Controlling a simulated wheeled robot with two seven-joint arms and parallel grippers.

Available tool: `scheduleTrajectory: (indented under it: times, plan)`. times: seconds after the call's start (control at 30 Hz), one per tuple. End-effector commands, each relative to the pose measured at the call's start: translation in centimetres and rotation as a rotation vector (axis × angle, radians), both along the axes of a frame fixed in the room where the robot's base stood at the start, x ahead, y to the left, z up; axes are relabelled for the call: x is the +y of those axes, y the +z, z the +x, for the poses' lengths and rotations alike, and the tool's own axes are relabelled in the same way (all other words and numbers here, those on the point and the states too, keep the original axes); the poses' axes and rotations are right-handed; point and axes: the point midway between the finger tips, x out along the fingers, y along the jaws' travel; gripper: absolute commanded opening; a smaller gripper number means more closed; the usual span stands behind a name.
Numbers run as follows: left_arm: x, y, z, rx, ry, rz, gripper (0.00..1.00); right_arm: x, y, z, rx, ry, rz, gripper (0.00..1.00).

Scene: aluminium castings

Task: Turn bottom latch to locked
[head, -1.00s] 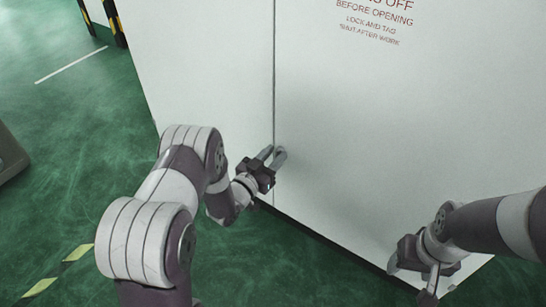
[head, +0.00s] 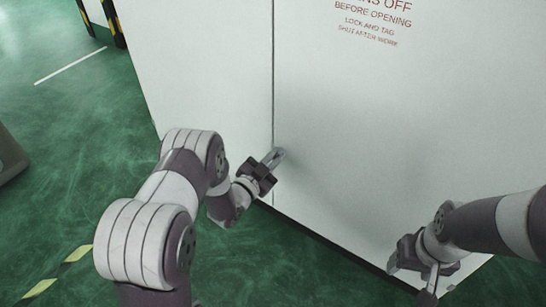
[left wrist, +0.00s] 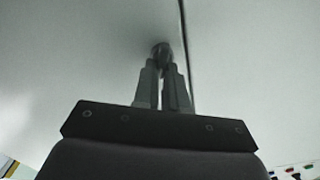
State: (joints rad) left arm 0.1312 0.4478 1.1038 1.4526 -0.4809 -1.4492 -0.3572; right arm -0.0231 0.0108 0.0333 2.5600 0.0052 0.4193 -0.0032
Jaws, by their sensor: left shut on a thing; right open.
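My left gripper (head: 273,160) is at the cabinet front (head: 360,130), beside the vertical door seam, low on the panel. Its fingers are closed together on a small dark latch (left wrist: 162,52), which shows at the fingertips in the left wrist view just left of the seam. In that view the left gripper (left wrist: 163,72) hides most of the latch, so its turn position cannot be told. My right gripper (head: 434,279) is open and empty at the lower right, in front of the cabinet's lower edge.
Red warning text (head: 371,22) is printed high on the right door. A striped post (head: 112,20) stands at the back left.

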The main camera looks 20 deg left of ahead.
Motion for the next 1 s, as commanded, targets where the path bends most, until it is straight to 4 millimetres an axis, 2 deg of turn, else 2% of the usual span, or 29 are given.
scheduleTrajectory:
  times: [0.5, 1.0]
  plan:
    - [-0.42, -0.37, -0.16, -0.148, -0.001, 0.416, 0.00, 0.00, -0.18, 0.00, 0.000, 0.000, 0.000, 0.63]
    - [-0.52, -0.59, -0.23, -0.211, -0.002, 0.595, 0.00, 0.00, -0.32, 0.00, 0.000, 0.000, 0.000, 0.63]
